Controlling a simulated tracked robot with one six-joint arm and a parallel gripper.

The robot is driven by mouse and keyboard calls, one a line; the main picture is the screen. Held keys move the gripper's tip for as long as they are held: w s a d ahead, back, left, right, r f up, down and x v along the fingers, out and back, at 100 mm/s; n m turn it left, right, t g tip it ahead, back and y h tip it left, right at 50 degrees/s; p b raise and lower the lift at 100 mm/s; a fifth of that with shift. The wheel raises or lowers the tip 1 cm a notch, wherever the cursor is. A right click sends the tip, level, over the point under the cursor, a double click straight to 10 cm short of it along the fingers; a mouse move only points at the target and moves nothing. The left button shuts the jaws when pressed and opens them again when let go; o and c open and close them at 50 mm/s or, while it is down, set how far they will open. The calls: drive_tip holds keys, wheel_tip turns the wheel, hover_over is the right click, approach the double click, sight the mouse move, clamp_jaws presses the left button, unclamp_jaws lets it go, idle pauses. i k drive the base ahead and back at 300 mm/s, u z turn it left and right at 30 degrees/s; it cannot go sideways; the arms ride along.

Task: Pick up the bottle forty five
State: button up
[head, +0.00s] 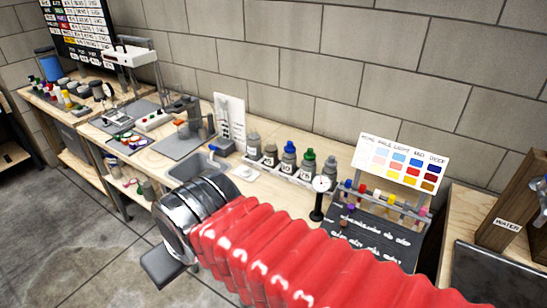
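A row of several grey bottles stands upright in a white rack (283,178) on the wooden bench, in the middle of the head view. They include a grey-capped bottle (254,146), a dark-capped bottle (270,154), a blue-capped bottle (289,160), a green-capped bottle (308,165) and another dark-capped bottle (329,170). Their labels are too small to read, so I cannot tell which one is forty five. My gripper (164,264) is at the lower left, in front of the bench and apart from the bottles. Its fingers are mostly hidden, and its opening cannot be seen.
A dial gauge on a stand (320,190) is right of the bottles. A colour chart (402,162) stands behind a rack of small vials (385,203). A grey basin (197,166) and white sign (229,120) are left of the bottles. A block wall closes the back.

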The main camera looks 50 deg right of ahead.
sight(271, 152)
drive_tip(key=u, duration=0.05)
drive_tip(key=i, duration=1)
drive_tip(key=z, duration=0.05)
